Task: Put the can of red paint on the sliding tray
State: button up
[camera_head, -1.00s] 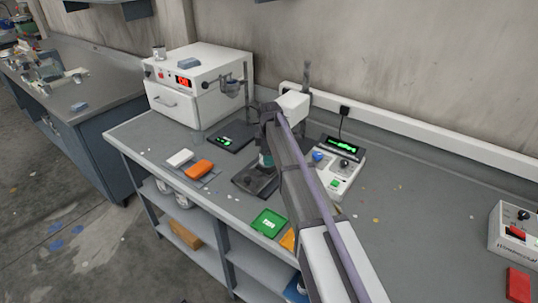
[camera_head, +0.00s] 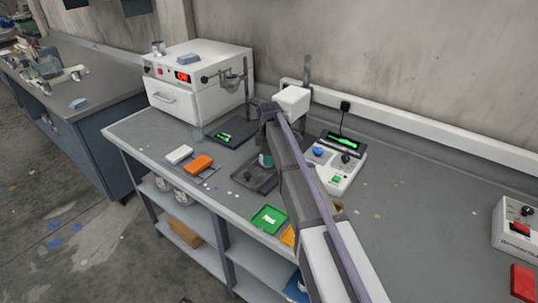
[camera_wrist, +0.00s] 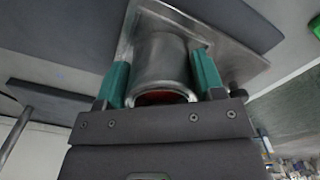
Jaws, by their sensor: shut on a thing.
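My gripper (camera_wrist: 161,85) is shut on the can of red paint (camera_wrist: 162,60), a grey metal can with red showing in its open mouth. The teal fingers grip it from both sides. In the wrist view a bare metal plate (camera_wrist: 225,58), which looks like the sliding tray, lies just beyond the can's base; I cannot tell if they touch. In the head view my gripper (camera_head: 265,160) is low over a dark base plate (camera_head: 242,178) beneath a white-headed stand (camera_head: 292,98). My arm hides the can and part of this plate there.
A white control box (camera_head: 345,172) with knobs stands close right of my arm. A black scale (camera_head: 232,132) and white oven (camera_head: 195,85) are behind left. Orange (camera_head: 199,164) and white (camera_head: 179,154) blocks lie left, a green tray (camera_head: 269,219) in front. The right bench is mostly clear.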

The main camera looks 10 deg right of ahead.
jog(key=shift+f, duration=0.15)
jog(key=o, duration=1.2)
jog(key=shift+c, duration=0.2)
notch_tip(320, 180, up, 11)
jog(key=p, duration=1.1)
jog(key=shift+f, duration=0.1)
